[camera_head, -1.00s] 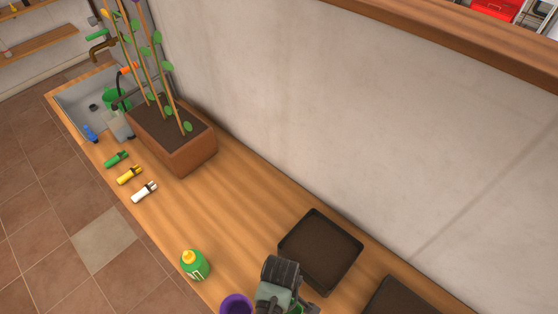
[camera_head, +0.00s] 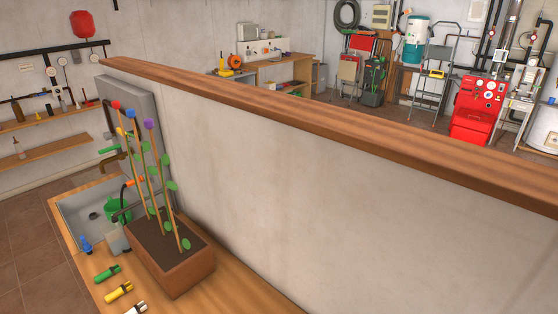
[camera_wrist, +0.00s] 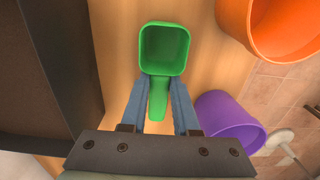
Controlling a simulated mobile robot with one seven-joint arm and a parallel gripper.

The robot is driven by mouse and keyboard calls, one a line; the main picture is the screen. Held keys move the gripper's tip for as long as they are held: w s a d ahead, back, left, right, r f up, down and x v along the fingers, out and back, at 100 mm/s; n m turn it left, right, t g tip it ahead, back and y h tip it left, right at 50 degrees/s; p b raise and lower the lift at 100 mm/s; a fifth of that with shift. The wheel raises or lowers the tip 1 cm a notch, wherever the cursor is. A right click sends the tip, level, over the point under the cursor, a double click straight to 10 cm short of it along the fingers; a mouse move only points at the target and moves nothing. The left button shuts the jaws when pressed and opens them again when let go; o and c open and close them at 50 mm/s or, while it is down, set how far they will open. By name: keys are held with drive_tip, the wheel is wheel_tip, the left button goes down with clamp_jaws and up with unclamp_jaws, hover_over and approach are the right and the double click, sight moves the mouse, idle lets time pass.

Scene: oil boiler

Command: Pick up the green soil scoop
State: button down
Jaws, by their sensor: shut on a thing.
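The green soil scoop (camera_wrist: 164,48) shows in the wrist view, with its square, open cup away from me and its handle running back toward my wrist. My gripper (camera_wrist: 159,84) is shut on the scoop's handle, one blue-grey finger on each side. Wooden counter shows behind the scoop; I cannot tell whether it touches it. The scoop and my gripper are outside the head view.
In the wrist view, a dark tray (camera_wrist: 85,60) lies left, with a purple pot (camera_wrist: 225,122) and an orange pot (camera_wrist: 262,45) right. The head view shows a planter (camera_head: 172,278) with staked plants, a sink (camera_head: 75,208) and a long wall (camera_head: 300,180).

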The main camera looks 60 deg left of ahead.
wheel_tip(320, 180, up, 10)
drive_tip(key=shift+r+b, duration=0.1)
drive_tip(key=shift+b, duration=0.25)
idle(0.4)
idle(0.5)
